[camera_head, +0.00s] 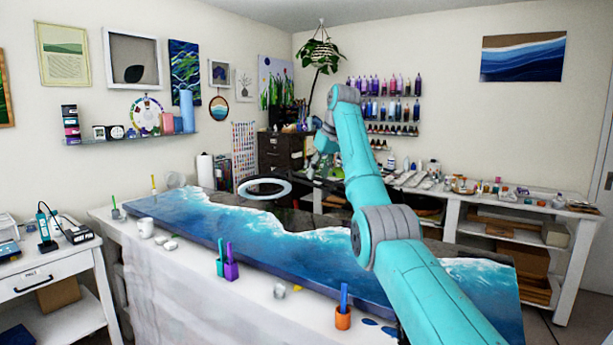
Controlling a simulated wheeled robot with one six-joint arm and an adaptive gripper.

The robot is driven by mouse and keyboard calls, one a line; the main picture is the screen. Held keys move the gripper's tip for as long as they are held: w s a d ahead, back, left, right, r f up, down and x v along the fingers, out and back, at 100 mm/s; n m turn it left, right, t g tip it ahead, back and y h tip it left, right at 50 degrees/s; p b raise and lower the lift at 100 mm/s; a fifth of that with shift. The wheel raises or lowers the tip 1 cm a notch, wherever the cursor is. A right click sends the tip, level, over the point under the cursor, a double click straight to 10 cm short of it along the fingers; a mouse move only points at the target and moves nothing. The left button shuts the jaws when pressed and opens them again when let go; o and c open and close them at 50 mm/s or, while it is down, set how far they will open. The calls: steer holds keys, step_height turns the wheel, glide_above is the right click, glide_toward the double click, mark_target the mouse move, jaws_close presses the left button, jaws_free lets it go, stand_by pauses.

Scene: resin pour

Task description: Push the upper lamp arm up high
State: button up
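A white ring lamp head (264,180) hangs low over the blue resin panel (190,219), tilted nearly flat. A dark lamp arm (312,183) runs right from the ring and passes behind my teal arm. A thin dark rod (312,92) rises beside my wrist toward the hanging plant; I cannot tell whether it is part of the lamp. My gripper (319,160) is small and far off, below my raised wrist, up and right of the ring. Its fingers blend into the clutter behind, so their opening and any contact with the lamp are unclear. The lamp's joints and base are hidden.
The long covered table (140,262) bears the panel, cups and an orange pot (343,318). A dark cabinet (274,150) stands behind. A white workbench (470,212) with supplies lies right. A hanging plant (320,52) is above my wrist. Air over the panel's left is free.

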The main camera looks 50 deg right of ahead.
steer(key=shift+w+f, duration=0.25)
steer(key=shift+f, duration=0.35)
jaws_close()
